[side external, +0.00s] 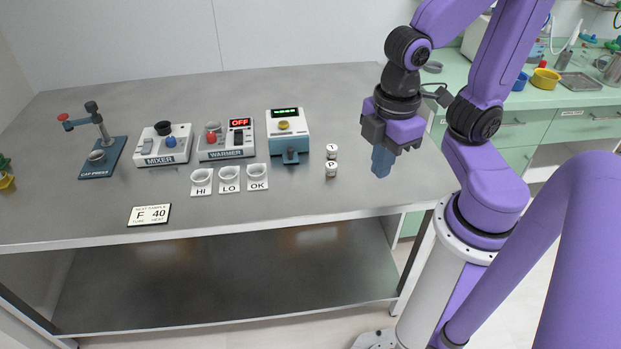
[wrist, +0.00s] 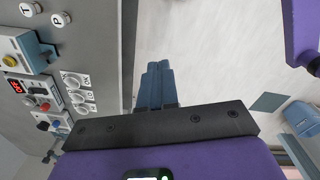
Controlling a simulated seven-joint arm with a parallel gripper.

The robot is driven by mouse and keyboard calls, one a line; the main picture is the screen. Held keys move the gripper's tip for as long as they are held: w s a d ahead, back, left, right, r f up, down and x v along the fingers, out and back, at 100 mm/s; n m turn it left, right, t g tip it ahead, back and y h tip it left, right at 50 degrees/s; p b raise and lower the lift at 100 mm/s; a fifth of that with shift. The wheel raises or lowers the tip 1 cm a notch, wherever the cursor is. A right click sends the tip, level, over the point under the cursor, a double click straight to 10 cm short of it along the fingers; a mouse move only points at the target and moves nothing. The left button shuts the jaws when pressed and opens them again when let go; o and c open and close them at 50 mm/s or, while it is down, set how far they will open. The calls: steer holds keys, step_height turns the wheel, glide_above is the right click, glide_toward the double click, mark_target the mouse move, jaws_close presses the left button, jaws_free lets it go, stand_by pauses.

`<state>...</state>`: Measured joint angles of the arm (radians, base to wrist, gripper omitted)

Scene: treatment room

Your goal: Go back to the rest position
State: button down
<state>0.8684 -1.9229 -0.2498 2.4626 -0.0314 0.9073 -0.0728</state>
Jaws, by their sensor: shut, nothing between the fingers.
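My gripper (side external: 382,162) hangs over the right end of the metal table (side external: 300,205), fingers pointing down. Its blue fingers are together and nothing is between them. In the wrist view the closed fingers (wrist: 158,84) show in the middle, with the table's edge to their left and pale floor beyond them. My gripper is to the right of two small white vials marked T (side external: 331,151) and P (side external: 331,169), apart from them.
On the table stand a cap press (side external: 100,150), a mixer (side external: 165,146), a warmer (side external: 226,140) reading OFF, a blue-and-white device (side external: 288,130), cups marked HI, LO and OK (side external: 229,180), and a card (side external: 149,215). A green counter (side external: 550,95) is behind my arm.

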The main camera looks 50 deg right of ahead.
steer(key=shift+s+d+m, duration=0.15)
steer(key=shift+s+d, duration=0.05)
steer(key=shift+s, duration=0.35)
steer(key=shift+s+d+m, duration=0.15)
steer(key=shift+s, duration=0.35)
